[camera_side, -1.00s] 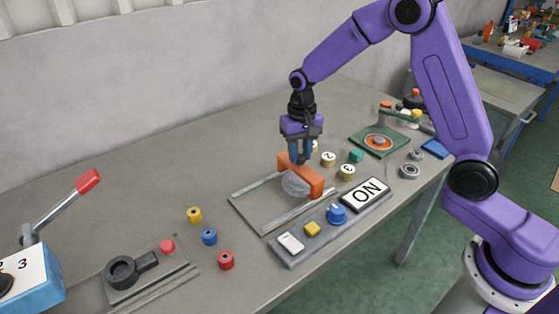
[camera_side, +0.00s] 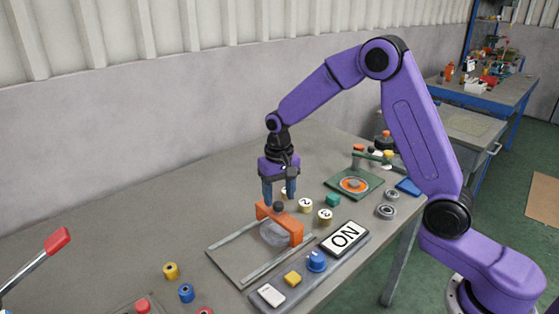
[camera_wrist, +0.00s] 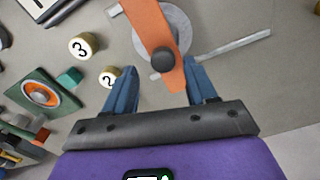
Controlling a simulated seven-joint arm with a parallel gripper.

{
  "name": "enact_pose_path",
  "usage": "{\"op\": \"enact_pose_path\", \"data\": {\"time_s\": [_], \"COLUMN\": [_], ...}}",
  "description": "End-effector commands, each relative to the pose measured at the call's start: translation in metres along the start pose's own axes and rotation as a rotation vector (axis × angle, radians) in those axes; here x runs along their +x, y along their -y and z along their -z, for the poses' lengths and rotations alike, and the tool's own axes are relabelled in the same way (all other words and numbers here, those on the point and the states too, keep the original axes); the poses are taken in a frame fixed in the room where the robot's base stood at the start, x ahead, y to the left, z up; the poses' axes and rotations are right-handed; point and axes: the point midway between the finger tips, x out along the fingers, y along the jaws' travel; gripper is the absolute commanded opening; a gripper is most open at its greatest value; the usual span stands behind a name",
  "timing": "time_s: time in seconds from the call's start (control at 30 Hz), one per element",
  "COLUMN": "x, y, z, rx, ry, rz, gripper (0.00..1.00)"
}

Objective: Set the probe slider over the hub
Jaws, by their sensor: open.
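The probe slider is an orange bridge (camera_side: 292,224) with a black knob on top (camera_side: 278,206). It stands across a frame with two pale rails (camera_side: 225,244). The hub appears to be the round grey disc (camera_side: 273,235) under the bridge, partly hidden by it. In the wrist view the orange bridge (camera_wrist: 150,25) crosses over the disc (camera_wrist: 178,30), and the knob (camera_wrist: 163,60) lies on the bridge between my fingers. My gripper (camera_side: 279,196) is open, fingers just above and to either side of the knob; it also shows in the wrist view (camera_wrist: 163,85). It holds nothing.
A control panel with an ON plate (camera_side: 344,237), blue knob (camera_side: 316,261) and yellow button (camera_side: 292,279) lies in front. Numbered cylinders (camera_side: 325,216) and a green block (camera_side: 333,200) stand close on the right. Coloured spools (camera_side: 171,270) lie front left. The back left table is clear.

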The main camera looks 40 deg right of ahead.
Motion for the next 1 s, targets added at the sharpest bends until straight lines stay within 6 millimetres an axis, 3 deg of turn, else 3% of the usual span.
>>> {"op": "enact_pose_path", "data": {"time_s": [0.6, 0.8, 1.0], "x": [-0.126, -0.151, -0.158], "y": [-0.001, -0.002, -0.002], "z": [0.001, 0.001, 0.0], "rx": [0.001, 0.002, 0.002], "ry": [-0.005, -0.004, -0.001], "rz": [0.002, 0.001, -0.001], "gripper": [0.56, 0.56, 0.56]}}
